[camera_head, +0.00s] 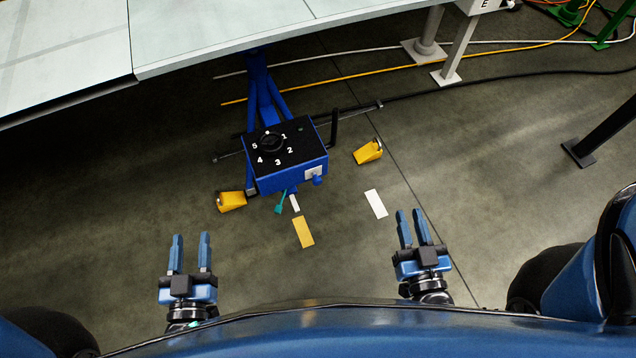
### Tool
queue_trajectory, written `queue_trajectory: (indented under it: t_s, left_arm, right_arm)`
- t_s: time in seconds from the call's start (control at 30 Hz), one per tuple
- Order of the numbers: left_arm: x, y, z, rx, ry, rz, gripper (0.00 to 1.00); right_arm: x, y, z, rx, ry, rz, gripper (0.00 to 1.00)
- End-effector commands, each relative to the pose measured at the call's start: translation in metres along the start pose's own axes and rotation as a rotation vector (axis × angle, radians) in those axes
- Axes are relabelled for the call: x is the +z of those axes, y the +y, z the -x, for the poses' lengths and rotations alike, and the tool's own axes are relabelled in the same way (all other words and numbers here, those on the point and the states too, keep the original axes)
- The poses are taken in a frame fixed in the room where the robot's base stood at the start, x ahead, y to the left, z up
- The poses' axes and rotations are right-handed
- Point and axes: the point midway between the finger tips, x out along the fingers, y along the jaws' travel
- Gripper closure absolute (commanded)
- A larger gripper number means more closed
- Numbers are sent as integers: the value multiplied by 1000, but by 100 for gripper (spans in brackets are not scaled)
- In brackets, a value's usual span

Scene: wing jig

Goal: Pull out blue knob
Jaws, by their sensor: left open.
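A blue box (292,178) with a black top stands on a blue stand near the middle of the view. A small blue knob (317,180) sticks out of its near side, at the right, below a pale plate (313,171). A round black dial (272,142) with white numbers around it is on the top. My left gripper (190,240) is open and empty, to the left of the box and nearer to me. My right gripper (410,215) is open and empty, to the right of the knob and nearer to me. Neither gripper touches the box.
Yellow wedges (368,152) lie on both sides of the stand. A yellow strip (303,232) and a white strip (376,203) are on the floor. A teal piece (281,202) hangs below the box. A pale wing surface (230,30) spans the top. Cables cross the floor behind.

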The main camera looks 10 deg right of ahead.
Motion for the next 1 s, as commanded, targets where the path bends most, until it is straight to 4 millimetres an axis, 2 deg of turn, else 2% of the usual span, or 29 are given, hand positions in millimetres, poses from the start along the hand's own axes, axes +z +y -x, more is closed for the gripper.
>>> queue_trajectory:
  t_s: [0.03,0.2,0.23,0.57,1.0]
  left_arm:
    - [10,0,0,0,0,0,54]
    - [47,0,-1,0,0,0,54]
    - [56,0,-1,0,0,0,54]
    - [153,0,-3,0,-1,0,54]
    - [280,0,-6,0,0,0,54]
  right_arm:
    - [10,-1,-1,-5,2,0,66]
    - [39,-6,-14,-29,39,0,40]
    - [45,-8,-18,-35,49,0,39]
    - [129,-32,-67,-119,150,24,39]
    - [253,-80,-141,-228,205,86,39]
